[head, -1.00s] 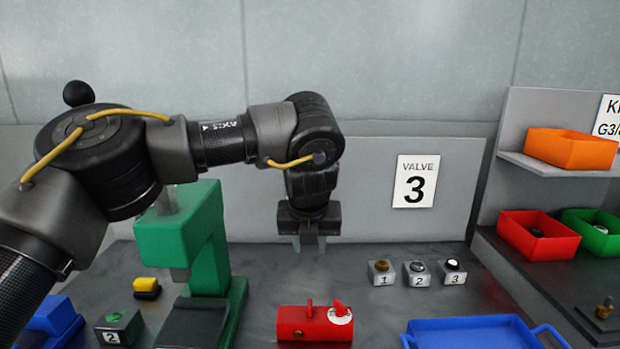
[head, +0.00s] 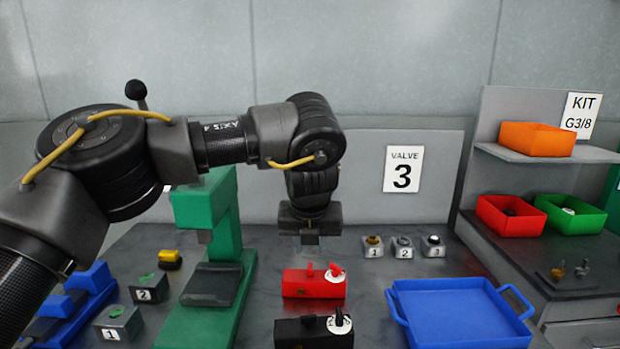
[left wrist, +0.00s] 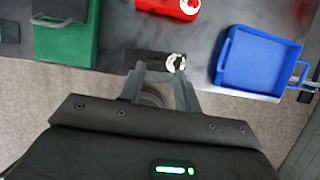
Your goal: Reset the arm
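My left gripper (head: 309,244) hangs in the middle of the head view, pointing down, with its fingertips faint there. In the left wrist view its two fingers (left wrist: 160,80) stand apart with nothing held between them. Beyond the fingertips lies a black block with a white dial (left wrist: 176,62) on the bench; it also shows in the head view (head: 290,333). A red block with a white dial (head: 309,284) sits behind it, apart from the gripper. My right gripper is not in view.
A green press (head: 222,215) stands left of the gripper. A blue tray (head: 393,305) lies at right. Several numbered buttons (head: 404,247) stand near the back panel with the VALVE 3 sign (head: 403,169). Orange (head: 537,139), red (head: 510,216) and green (head: 570,214) bins are at right.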

